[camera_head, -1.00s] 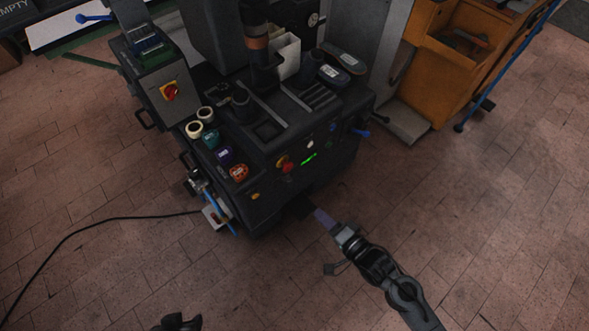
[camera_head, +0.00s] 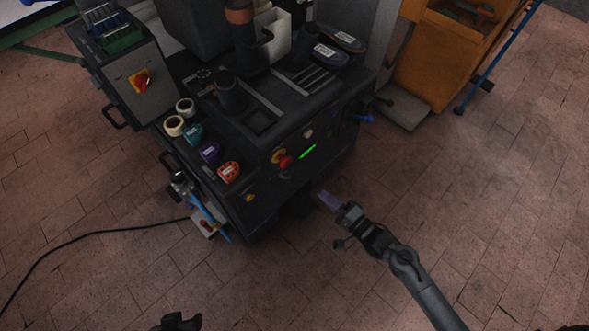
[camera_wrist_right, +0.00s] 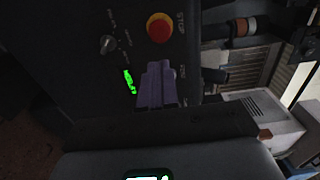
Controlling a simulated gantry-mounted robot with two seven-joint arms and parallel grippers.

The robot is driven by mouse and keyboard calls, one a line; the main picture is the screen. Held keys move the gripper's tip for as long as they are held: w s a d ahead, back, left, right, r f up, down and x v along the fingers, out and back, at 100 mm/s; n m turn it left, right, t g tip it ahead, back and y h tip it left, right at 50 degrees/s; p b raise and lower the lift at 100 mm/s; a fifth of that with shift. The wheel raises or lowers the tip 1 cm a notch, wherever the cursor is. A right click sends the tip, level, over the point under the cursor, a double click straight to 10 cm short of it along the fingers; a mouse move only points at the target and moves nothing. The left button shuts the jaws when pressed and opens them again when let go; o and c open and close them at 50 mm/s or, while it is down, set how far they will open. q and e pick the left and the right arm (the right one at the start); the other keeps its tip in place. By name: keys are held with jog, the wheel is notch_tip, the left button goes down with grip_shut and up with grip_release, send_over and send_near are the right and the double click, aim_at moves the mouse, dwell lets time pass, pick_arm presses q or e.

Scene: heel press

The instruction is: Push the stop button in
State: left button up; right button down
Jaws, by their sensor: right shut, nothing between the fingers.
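The stop button (camera_head: 285,161) is a red mushroom head on a yellow collar, on the front panel of the dark press (camera_head: 265,205). In the right wrist view the button (camera_wrist_right: 159,27) stands out of the panel near the top, with STOP lettering beside it. My right gripper (camera_head: 327,200) is in front of the press, below and right of the button, apart from it. In the right wrist view its purple fingers (camera_wrist_right: 157,84) are together and empty, below the button in the picture. My left gripper (camera_head: 178,322) shows only as a dark piece at the bottom edge.
A green lit display (camera_head: 307,151) and small knobs sit beside the button. A red and yellow switch (camera_head: 141,80) is on the cabinet at left. A black cable (camera_head: 95,234) crosses the floor.

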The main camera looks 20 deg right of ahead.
jog(key=b, duration=0.7)
send_near(288, 164)
jog(key=x, duration=0.6)
jog(key=shift+w+a, duration=0.15)
jog(key=shift+w, duration=0.2)
